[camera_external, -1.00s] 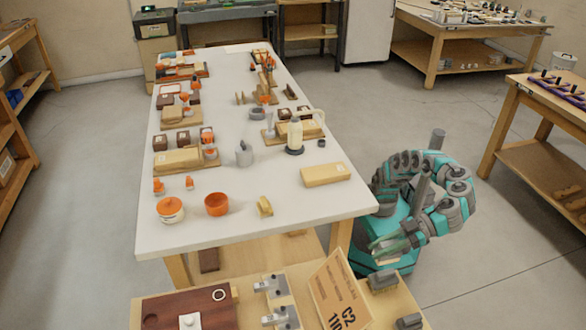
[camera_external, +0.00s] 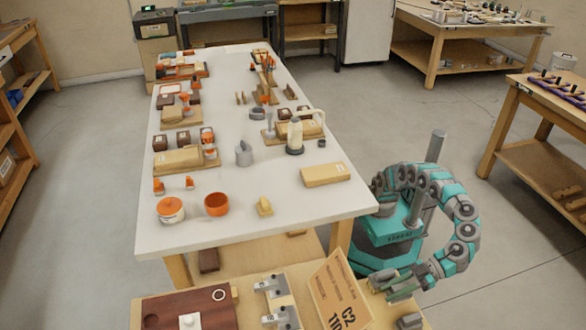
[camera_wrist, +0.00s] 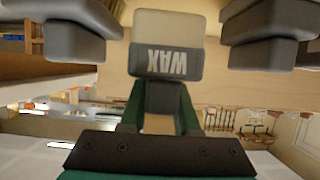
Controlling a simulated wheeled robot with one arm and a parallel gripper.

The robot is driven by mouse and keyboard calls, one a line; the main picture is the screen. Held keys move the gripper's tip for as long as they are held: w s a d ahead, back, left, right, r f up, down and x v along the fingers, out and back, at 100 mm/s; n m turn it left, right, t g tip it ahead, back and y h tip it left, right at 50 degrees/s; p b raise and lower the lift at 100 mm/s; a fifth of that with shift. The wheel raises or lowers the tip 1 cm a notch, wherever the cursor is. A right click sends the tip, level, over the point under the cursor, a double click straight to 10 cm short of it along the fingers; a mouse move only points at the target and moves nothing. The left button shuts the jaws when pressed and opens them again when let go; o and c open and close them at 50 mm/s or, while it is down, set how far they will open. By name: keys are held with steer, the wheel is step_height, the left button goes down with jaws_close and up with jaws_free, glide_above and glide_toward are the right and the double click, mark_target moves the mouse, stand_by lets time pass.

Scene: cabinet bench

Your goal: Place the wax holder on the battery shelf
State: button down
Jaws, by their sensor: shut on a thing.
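The wax holder (camera_wrist: 165,62) is a dark grey block with a pale beige part and the word WAX, seen upside down in the wrist view. My gripper (camera_wrist: 160,105) has its two green fingers closed on the holder's dark grey stem. In the external view my gripper (camera_external: 398,288) is low at the near wooden bench, right of the card marked C2. The wax holder is hard to make out there, and I cannot tell whether it touches the bench. No label reading battery is legible, so I cannot tell which shelf that is.
Other grey holders flank the wax holder at left (camera_wrist: 65,42) and right (camera_wrist: 265,35). The C2 card (camera_external: 340,293) stands close left of my gripper. The long white table (camera_external: 290,205) lies beyond, with several pots and blocks. Open floor lies right.

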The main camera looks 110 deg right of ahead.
steer(key=shift+f, duration=1.65)
steer(key=shift+f+b, duration=0.2)
steer(key=shift+b, duration=0.2)
steer(key=c, duration=0.6)
jaws_free()
steer(key=shift+c, duration=0.2)
steer(key=shift+r, duration=0.15)
steer(key=shift+r+p, duration=0.25)
steer(key=shift+p, duration=0.3)
steer(key=v, duration=1.2)
steer(key=shift+b, duration=0.35)
steer(key=shift+f, duration=0.15)
